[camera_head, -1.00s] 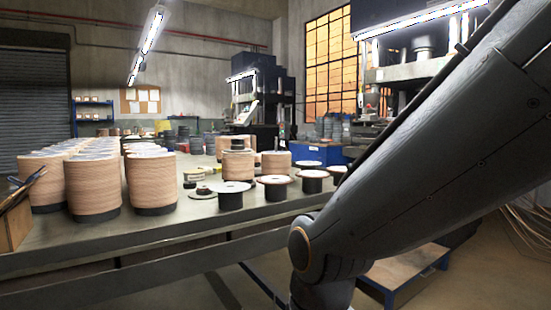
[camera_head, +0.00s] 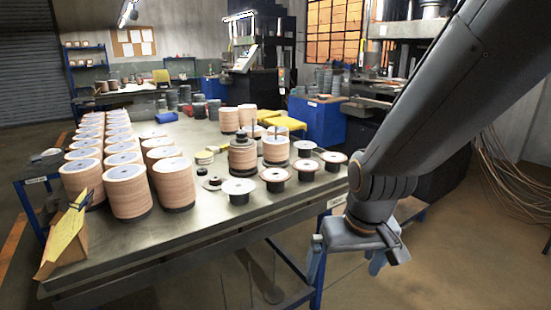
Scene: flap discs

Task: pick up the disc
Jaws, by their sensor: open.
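My gripper (camera_head: 347,268) hangs in front of the table's right front edge, below the tabletop. Its two blue-grey fingers are spread apart with nothing between them. Several black spool-like stands with flat round tops are on the table near its right edge, up and left of my gripper. One has a pale top (camera_head: 239,187), and one beside it has a brown-rimmed top (camera_head: 273,176). A small flat disc (camera_head: 212,184) lies left of them. Tall tan stacks of discs (camera_head: 127,190) fill the left side. I cannot tell which disc is meant.
The metal table (camera_head: 205,222) has bare top along its front. A yellow folder-like holder (camera_head: 66,238) stands at its front left corner. A blue cabinet (camera_head: 318,120) and machines stand behind. Open floor lies to the right, with a bundle of rods (camera_head: 508,175) by the wall.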

